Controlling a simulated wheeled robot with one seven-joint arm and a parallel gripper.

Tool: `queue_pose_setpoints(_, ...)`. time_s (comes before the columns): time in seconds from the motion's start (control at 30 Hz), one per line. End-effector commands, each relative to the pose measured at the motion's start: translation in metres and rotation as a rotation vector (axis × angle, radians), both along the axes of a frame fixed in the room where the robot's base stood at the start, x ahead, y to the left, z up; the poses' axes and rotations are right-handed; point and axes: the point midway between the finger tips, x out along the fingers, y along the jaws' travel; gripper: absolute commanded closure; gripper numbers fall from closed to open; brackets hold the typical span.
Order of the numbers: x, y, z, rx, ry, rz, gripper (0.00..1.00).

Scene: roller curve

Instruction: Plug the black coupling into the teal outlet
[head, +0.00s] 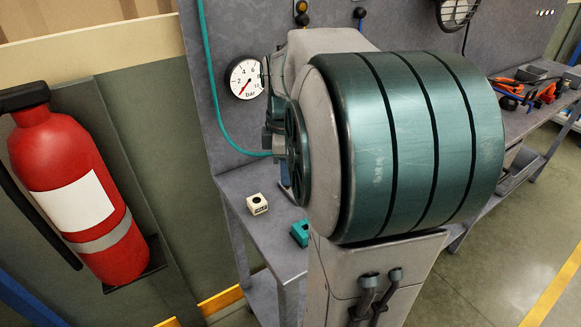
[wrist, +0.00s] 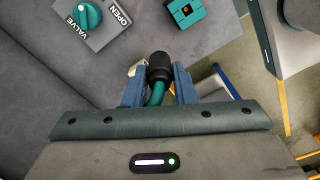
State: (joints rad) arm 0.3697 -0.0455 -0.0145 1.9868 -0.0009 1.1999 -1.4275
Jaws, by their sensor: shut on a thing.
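The black coupling (wrist: 159,68) is held between the two blue fingers of my gripper (wrist: 159,82) in the wrist view. A teal hose (wrist: 156,94) runs back from it. The teal outlet (wrist: 185,11), a square block with an orange-centred hole, lies beyond the fingertips at the top of the wrist view, apart from the coupling. In the head view the outlet (head: 299,233) sits on the grey bench, partly hidden behind my arm. My arm also hides the coupling there.
A cream block (head: 257,203) stands on the bench (head: 236,184) left of the outlet. A plate with a teal valve knob (wrist: 88,15) marked OPEN lies left of the outlet in the wrist view. A gauge (head: 244,78) and hanging teal hose (head: 213,90) are at the back panel.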

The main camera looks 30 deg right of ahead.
Motion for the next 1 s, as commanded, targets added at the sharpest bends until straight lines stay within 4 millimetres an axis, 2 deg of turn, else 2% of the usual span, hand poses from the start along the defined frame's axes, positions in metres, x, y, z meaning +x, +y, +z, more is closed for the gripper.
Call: queue_pose_setpoints(1.0, 0.032, 0.018, -0.019, 0.0, 0.0, 0.0, 0.99)
